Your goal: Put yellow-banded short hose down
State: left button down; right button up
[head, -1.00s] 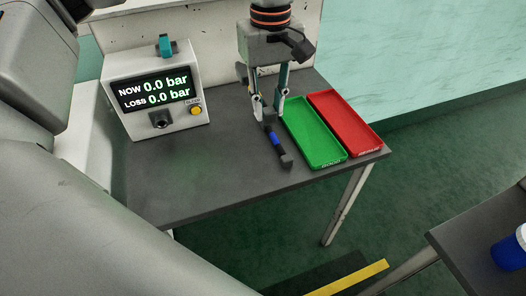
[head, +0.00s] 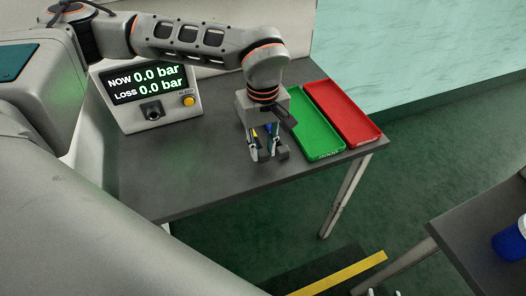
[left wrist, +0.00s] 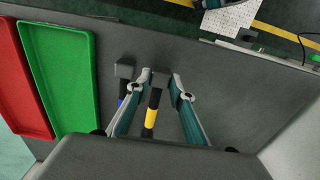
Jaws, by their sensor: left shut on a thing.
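The yellow-banded short hose (left wrist: 150,116) is dark with a yellow band and lies between the fingers of my left gripper (left wrist: 165,88) in the left wrist view. My left gripper (head: 263,154) is shut on it, low over the grey table in the head view; there the hose is mostly hidden. I cannot tell whether the hose touches the table. A blue-banded hose (left wrist: 124,92) lies beside it, on the side toward the green tray. Two small pale tips (head: 384,293) at the bottom edge of the head view may be my right gripper; their state is unclear.
A green tray (head: 325,152) and a red tray (head: 365,139) stand right of the gripper. A pressure tester (head: 135,124) showing 0.0 bar stands at the left. The front left of the table (head: 190,190) is clear. Another table (head: 450,245) holds a blue thing.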

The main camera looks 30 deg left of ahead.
pick_arm(q)
jog(key=shift+f, duration=0.85)
pick_arm(e)
jog(key=shift+f, duration=0.15)
pick_arm(q)
jog(key=shift+f, duration=0.2)
jog(key=c, duration=1.8)
grip_release()
jog(key=shift+r, duration=0.1)
jog(key=shift+r+p, duration=0.55)
jog(key=shift+r, duration=5.55)
pick_arm(e)
jog(key=shift+s+a+r, duration=0.15)
jog(key=shift+s+r, duration=0.1)
jog(key=shift+s, duration=0.05)
jog(key=shift+w+r, duration=0.1)
